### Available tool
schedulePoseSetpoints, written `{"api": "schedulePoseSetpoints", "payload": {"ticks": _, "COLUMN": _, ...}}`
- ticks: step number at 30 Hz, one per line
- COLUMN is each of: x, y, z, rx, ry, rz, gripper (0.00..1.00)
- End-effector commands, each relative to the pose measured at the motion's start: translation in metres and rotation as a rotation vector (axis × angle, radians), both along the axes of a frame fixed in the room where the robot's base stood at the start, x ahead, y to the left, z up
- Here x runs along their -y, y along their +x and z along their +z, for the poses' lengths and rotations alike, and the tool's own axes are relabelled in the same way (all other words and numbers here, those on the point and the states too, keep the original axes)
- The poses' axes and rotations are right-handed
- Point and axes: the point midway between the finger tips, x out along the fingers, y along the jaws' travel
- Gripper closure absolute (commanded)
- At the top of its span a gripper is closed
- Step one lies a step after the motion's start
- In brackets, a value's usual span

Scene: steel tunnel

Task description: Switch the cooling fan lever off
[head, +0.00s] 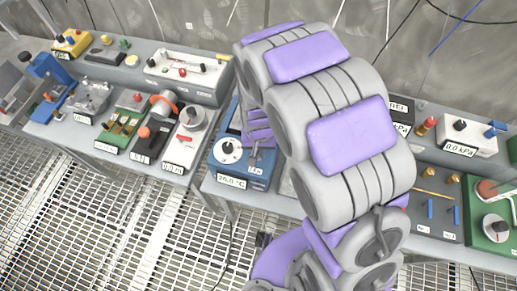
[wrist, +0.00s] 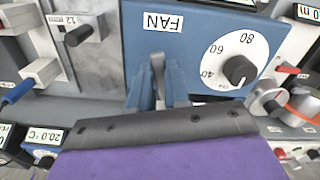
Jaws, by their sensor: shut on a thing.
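The blue fan panel (wrist: 195,28) fills the middle of the wrist view, with an upside-down FAN label (wrist: 163,22) on it. The grey fan lever (wrist: 158,62) stands below the label in that view. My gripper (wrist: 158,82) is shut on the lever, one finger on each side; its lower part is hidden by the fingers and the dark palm. In the head view the blue panel (head: 262,181) is partly covered by my arm, and my gripper (head: 254,160) reaches its face. I cannot tell the lever's marked position.
A black knob on a white dial (wrist: 237,70) sits beside the lever on the same panel. Other devices crowd both sides, such as a grey box with a black lever (wrist: 80,35) and a green box (head: 122,130). Open grating floor (head: 120,230) lies in front of the bench.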

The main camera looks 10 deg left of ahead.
Motion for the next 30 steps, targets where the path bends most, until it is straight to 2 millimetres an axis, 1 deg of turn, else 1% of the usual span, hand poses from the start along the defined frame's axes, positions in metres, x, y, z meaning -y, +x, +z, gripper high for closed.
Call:
{"api": "schedulePoseSetpoints", "payload": {"ticks": 5, "x": -0.001, "y": 0.000, "z": 0.000, "rx": 0.000, "ry": 0.000, "rz": -0.022, "gripper": 1.00}}
{"api": "schedulePoseSetpoints", "payload": {"ticks": 12, "x": -0.010, "y": 0.000, "z": 0.001, "rx": 0.000, "ry": -0.002, "rz": -0.245, "gripper": 1.00}}
{"api": "schedulePoseSetpoints", "payload": {"ticks": 14, "x": -0.011, "y": 0.000, "z": 0.000, "rx": 0.000, "ry": -0.002, "rz": -0.279, "gripper": 1.00}}
{"api": "schedulePoseSetpoints", "payload": {"ticks": 23, "x": -0.012, "y": 0.000, "z": -0.001, "rx": 0.001, "ry": 0.001, "rz": -0.301, "gripper": 1.00}}
{"api": "schedulePoseSetpoints", "payload": {"ticks": 24, "x": -0.012, "y": 0.000, "z": -0.001, "rx": 0.000, "ry": 0.000, "rz": -0.301, "gripper": 0.81}}
{"api": "schedulePoseSetpoints", "payload": {"ticks": 30, "x": -0.012, "y": 0.000, "z": 0.000, "rx": 0.000, "ry": 0.000, "rz": -0.300, "gripper": 0.62}}
